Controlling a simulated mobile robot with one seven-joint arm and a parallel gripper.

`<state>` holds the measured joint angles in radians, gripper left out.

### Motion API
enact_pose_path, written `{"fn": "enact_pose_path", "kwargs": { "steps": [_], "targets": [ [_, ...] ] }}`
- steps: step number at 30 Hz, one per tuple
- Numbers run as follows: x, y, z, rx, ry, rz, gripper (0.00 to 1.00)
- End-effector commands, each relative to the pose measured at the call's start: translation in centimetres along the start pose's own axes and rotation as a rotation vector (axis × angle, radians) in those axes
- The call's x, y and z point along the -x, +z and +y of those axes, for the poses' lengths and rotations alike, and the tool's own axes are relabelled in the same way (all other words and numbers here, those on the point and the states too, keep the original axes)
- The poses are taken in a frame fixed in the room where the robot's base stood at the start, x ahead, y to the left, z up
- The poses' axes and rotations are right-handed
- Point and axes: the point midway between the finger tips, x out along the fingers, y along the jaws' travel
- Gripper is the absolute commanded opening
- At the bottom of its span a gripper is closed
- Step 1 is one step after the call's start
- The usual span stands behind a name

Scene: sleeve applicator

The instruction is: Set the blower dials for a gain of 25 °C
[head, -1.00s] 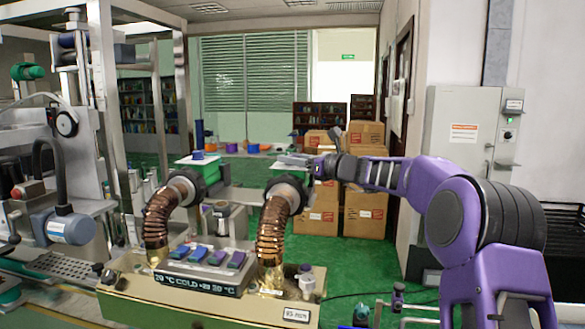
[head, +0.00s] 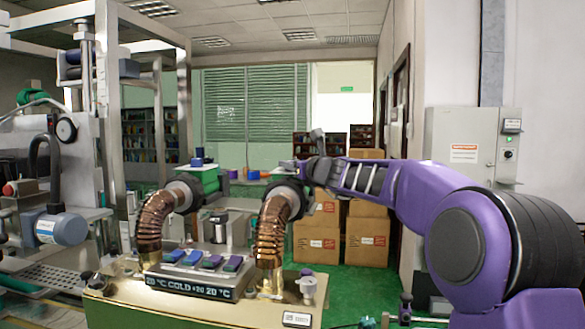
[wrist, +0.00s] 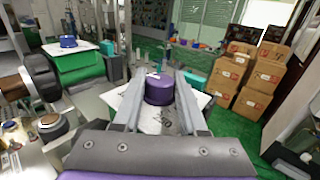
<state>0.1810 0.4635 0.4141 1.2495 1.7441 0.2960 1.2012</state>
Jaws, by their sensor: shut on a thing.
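A purple round dial (wrist: 160,89) sits on a white plate (wrist: 148,118) in the wrist view. My gripper (wrist: 160,96) has its two grey fingers on either side of this dial and is shut on it. In the head view my gripper (head: 296,164) is small, behind the right copper hose, and the purple dial cannot be made out there. A blue dial (wrist: 68,41) stands on another white plate above a green cylinder, and it also shows in the head view (head: 198,158). The display (head: 190,288) seems to read 20 °C, COLD and 20 °C; its middle part is unclear.
Two copper hoses (head: 153,222) (head: 270,235) rise from the cream blower console (head: 120,308), beside several blue and purple switches (head: 203,260). Cardboard boxes (head: 317,243) are stacked behind on the green floor. A grey cabinet (head: 465,150) stands at right, a machine frame at left.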

Motion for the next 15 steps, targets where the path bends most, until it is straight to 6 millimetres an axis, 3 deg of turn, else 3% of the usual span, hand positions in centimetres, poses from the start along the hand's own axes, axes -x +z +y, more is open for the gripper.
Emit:
{"fn": "enact_pose_path", "kwargs": {
  "steps": [5, 6, 10, 15],
  "targets": [
    [0.00, 0.02, -0.01, 0.000, 0.000, 0.000, 0.00],
    [0.00, 0.02, -0.01, 0.000, 0.000, 0.000, 0.47],
    [0.00, 0.02, -0.01, 0.000, 0.001, 0.000, 0.70],
    [0.00, 0.02, -0.01, 0.000, 0.001, 0.000, 0.71]
  ]
}}
